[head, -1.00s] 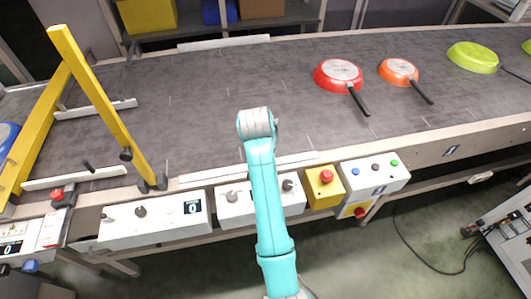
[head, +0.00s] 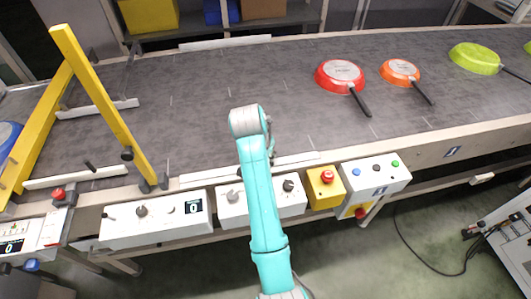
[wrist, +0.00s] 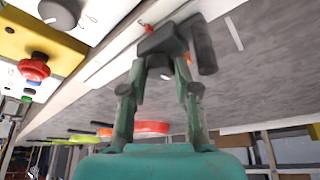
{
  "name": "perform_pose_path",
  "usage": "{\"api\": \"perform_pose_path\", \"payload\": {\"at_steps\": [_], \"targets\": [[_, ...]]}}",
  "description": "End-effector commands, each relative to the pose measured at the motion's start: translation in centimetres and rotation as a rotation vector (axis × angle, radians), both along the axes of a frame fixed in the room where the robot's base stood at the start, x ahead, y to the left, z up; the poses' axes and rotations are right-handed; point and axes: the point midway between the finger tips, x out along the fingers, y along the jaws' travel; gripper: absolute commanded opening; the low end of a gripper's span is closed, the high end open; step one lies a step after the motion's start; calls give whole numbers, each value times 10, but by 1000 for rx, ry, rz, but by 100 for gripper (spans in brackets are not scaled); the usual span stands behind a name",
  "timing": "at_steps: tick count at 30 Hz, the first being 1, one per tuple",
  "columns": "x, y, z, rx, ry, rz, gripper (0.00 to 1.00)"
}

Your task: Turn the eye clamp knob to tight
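My gripper (wrist: 162,68) shows in the wrist view with its two fingers reaching toward a dark block (wrist: 160,40) at the belt edge. A dark cylinder (wrist: 203,45) stands beside the block. These look like the eye and its clamp, but I cannot make out which part is the knob or its setting. The fingers are apart, with their tips at or close to the block; contact is unclear. In the head view my arm hides most of the gripper and this spot.
The conveyor belt (head: 220,110) carries a red pan (head: 340,74), an orange pan (head: 399,71) and a green pan (head: 472,56). A yellow frame (head: 100,95) spans the left. White control boxes (head: 150,232) and a yellow emergency-stop box (head: 325,194) line the front edge.

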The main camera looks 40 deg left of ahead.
Motion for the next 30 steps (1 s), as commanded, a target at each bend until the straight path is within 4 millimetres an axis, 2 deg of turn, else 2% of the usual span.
{"api": "perform_pose_path", "payload": {"at_steps": [1,3,14,24,30], "targets": [[-1,0,-1,-2,3,1,43],[-1,0,-1,-2,2,1,55],[-1,0,3,1,0,1,55],[-19,-3,47,2,-1,2,55],[-27,-5,65,0,1,1,55]]}}
